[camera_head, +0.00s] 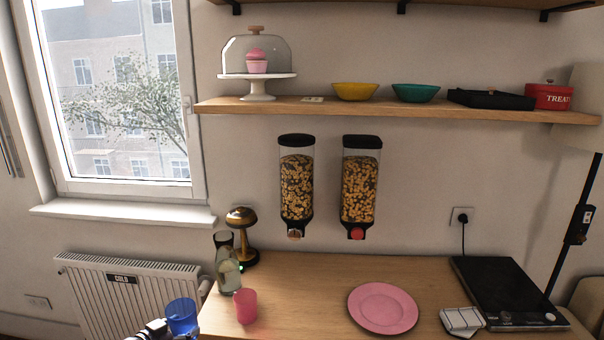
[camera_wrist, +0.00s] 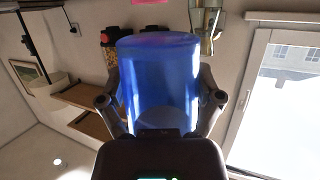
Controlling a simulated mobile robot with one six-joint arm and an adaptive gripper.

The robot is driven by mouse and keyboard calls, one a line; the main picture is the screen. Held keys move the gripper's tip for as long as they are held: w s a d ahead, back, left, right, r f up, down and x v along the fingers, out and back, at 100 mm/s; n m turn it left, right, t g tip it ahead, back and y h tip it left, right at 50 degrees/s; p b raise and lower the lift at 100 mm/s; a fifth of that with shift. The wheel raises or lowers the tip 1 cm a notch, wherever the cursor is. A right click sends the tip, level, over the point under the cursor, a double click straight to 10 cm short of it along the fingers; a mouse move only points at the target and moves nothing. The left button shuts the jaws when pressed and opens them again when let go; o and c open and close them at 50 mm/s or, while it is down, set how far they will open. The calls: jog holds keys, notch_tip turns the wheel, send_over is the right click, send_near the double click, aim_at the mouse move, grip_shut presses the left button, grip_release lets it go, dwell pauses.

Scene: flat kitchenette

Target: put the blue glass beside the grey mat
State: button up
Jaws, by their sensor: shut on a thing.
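The blue glass (camera_head: 182,314) is at the bottom left of the head view, just off the left end of the wooden counter, and looks about upright. My gripper (camera_head: 158,330) is shut on it from the lower left; only part of the gripper shows there. In the wrist view the glass (camera_wrist: 158,75) stands between the two fingers of my gripper (camera_wrist: 160,100), one on each side. I cannot make out a grey mat in either view.
On the counter (camera_head: 300,290), a pink cup (camera_head: 245,306) and a glass carafe (camera_head: 228,272) stand near the left end, by a gold lamp (camera_head: 241,220). Bare wood shows between cup and plate.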

aim_at(191, 305)
jog(key=shift+r+p, duration=2)
jog(key=shift+r, duration=0.55)
jog(key=shift+s, duration=0.15)
